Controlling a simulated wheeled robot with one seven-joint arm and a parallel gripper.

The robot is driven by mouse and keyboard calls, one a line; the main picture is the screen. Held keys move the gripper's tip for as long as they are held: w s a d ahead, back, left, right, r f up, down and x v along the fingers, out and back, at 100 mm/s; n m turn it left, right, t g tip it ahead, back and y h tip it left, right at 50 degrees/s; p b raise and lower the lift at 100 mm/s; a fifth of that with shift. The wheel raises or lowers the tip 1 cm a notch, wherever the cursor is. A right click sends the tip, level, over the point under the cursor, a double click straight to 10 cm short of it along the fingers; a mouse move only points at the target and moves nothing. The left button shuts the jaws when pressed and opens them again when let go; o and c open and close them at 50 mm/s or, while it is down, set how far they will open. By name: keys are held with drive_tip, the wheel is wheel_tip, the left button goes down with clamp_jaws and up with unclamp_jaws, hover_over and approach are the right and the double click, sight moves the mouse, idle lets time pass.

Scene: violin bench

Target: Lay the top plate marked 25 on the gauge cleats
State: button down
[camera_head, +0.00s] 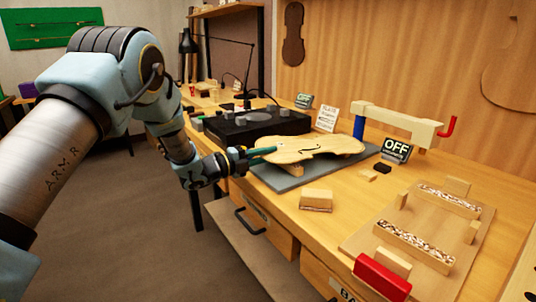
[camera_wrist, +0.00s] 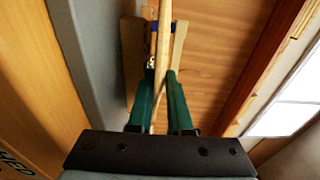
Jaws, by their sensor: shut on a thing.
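A pale violin top plate (camera_head: 312,146) with f-holes lies roughly level over a grey slab (camera_head: 275,180) on the bench. My gripper (camera_head: 263,153) comes in from the left, its green fingers shut on the plate's left end. In the wrist view the plate (camera_wrist: 163,60) shows edge-on between the fingers (camera_wrist: 159,95). A wooden block (camera_head: 295,171) shows under the plate; I cannot tell whether they touch. No number is readable on the plate. A board (camera_head: 370,235) at the front right carries wooden cleats and two patterned strips; I cannot tell which cleats are the gauge's.
A black unit (camera_head: 255,125) stands to the left. A loose block (camera_head: 316,198) and a red block (camera_head: 382,275) are nearer the front edge.

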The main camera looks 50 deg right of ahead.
drive_tip(key=shift+f+b, duration=0.65)
drive_tip(key=c, duration=0.8)
unclamp_jaws()
drive_tip(key=shift+o, duration=0.2)
drive_tip(key=b+v, duration=0.2)
drive_tip(key=v, duration=0.8)
drive_tip(key=shift+a, duration=0.4)
drive_tip(key=shift+w+r, duration=0.1)
